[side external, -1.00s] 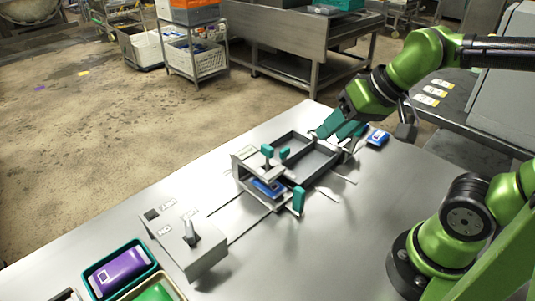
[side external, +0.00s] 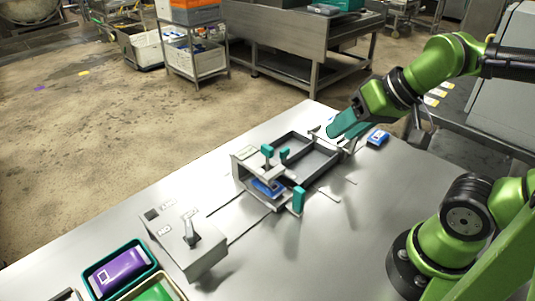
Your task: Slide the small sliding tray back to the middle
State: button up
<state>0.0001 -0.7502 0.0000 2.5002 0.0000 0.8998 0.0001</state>
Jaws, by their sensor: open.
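The small sliding tray (side external: 322,164) looks like a grey, open-topped frame with low walls. It sticks out from the back right side of a small grey housing (side external: 245,178) on the metal table. A blue packet (side external: 268,187) lies inside the housing. Teal handles stand on top of the housing (side external: 267,151) and at its front right corner (side external: 299,199). My gripper (side external: 338,134) has teal fingers and is open, above the tray's far right end. It appears empty. Whether a finger touches the tray cannot be told.
A blue packet (side external: 377,138) lies on the table right of my gripper. A grey switch box (side external: 190,243) stands at the front left, with a purple packet in a teal-rimmed tray (side external: 88,277) beside it. The table (side external: 340,240) is clear between the housing and my arm's base.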

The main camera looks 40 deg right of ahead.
dwell(0.5)
jog(key=n+g+h, duration=0.2)
jog(key=n+g, duration=0.2)
jog(key=g, duration=0.3)
send_near(300, 189)
notch_tip(300, 189, down, 12)
jog(key=shift+w+f, duration=0.1)
jog(key=shift+c, duration=0.3)
grip_shut()
